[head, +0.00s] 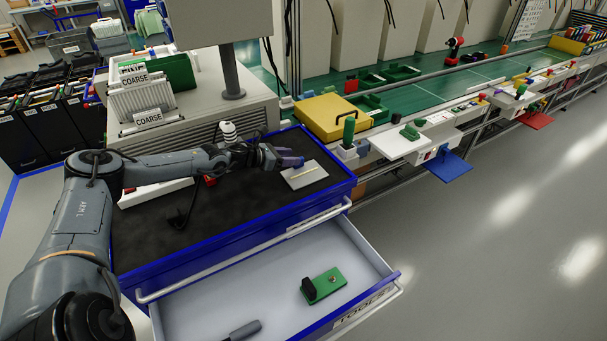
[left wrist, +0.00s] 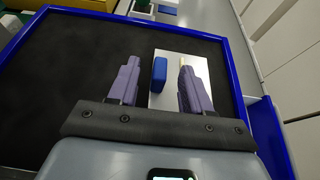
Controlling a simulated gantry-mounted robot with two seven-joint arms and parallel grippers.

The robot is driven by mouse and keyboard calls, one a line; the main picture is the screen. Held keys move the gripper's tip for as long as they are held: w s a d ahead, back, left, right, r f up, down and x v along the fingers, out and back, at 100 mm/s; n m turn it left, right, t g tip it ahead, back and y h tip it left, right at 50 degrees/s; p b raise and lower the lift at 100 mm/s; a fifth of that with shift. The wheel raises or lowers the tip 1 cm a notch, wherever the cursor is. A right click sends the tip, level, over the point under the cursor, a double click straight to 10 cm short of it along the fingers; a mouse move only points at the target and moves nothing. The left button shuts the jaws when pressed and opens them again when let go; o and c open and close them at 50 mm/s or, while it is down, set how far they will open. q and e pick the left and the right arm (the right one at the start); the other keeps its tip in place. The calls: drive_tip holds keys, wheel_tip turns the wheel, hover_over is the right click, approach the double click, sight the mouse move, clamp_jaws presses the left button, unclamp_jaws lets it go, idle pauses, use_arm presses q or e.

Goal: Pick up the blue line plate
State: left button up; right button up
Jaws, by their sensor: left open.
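The blue line plate lies flat on the black top of the blue-edged cabinet. In the head view it is a pale plate (head: 311,180) with a thin yellow line. In the left wrist view the plate (left wrist: 165,97) carries an upright blue block (left wrist: 159,73) like a handle, with part of the yellow line at right. My left gripper (head: 290,160) is open, its purple fingers over the plate; they hide the blue block in the head view. In the left wrist view the fingers (left wrist: 157,68) straddle the block with gaps on both sides. My right gripper is not in view.
Below, an open drawer (head: 375,262) holds a green plate (head: 325,284) with a black block. A grey monitor post (head: 231,75) stands behind my left arm. A yellow box (head: 325,115) and workbench parts lie right of the cabinet. The black top (head: 225,222) in front is mostly clear.

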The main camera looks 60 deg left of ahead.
sight(302, 157)
use_arm(q)
drive_tip(key=shift+w+f, duration=0.2)
drive_tip(key=shift+w, duration=0.15)
drive_tip(key=shift+b+x, duration=0.8)
drive_tip(key=shift+x, duration=1.45)
drive_tip(key=shift+d+f, duration=0.1)
drive_tip(key=shift+d, duration=0.05)
clamp_jaws()
